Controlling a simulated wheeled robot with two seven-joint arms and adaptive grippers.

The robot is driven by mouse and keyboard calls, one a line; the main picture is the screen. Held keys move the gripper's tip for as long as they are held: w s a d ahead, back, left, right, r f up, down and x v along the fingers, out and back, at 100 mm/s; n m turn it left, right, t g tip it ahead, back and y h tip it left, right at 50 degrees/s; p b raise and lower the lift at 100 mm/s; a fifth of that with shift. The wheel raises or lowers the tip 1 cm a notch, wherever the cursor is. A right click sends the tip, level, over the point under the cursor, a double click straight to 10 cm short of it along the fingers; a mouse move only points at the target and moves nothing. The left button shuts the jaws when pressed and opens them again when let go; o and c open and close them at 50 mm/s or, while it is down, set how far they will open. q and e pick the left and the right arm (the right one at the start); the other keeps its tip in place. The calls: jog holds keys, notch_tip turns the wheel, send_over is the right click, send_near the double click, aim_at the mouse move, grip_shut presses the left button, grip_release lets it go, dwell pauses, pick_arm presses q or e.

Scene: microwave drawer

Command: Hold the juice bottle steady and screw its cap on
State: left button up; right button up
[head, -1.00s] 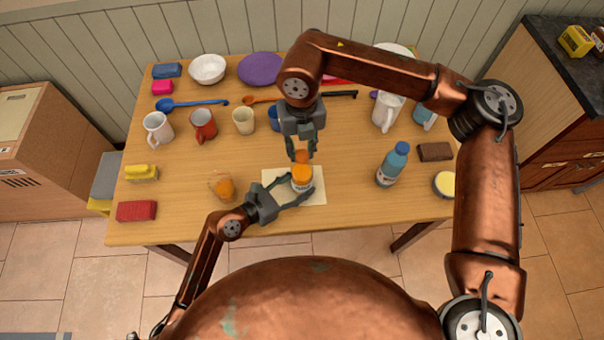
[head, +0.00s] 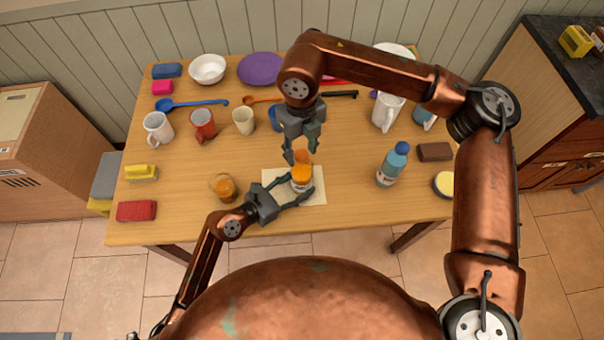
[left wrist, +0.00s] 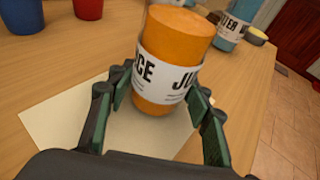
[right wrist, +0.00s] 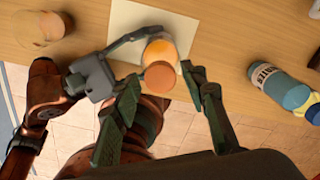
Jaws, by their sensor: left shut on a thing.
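The orange juice bottle (head: 301,181) stands upright on a pale mat (head: 316,190). It also shows in the left wrist view (left wrist: 165,110), with its white label facing me. My left gripper (head: 298,196) is shut around the lower body of the bottle from the near side. The orange cap (head: 302,157) shows at the top of the bottle, and as a round disc in the right wrist view (right wrist: 159,77). I cannot tell how firmly it sits. My right gripper (head: 303,153) points down over the cap. Its fingers are apart, one on each side, with gaps between them and the cap.
A glass with orange contents (head: 224,188) stands left of the mat. A blue-capped bottle (head: 391,168) stands to the right. Mugs, cups, spoons, a bowl (head: 207,69) and a purple plate (head: 261,69) fill the back.

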jog(key=n, duration=0.4)
jog(key=shift+n, duration=0.4)
jog(key=n, duration=1.3)
jog(key=shift+n, duration=0.4)
jog(key=shift+c, duration=0.4)
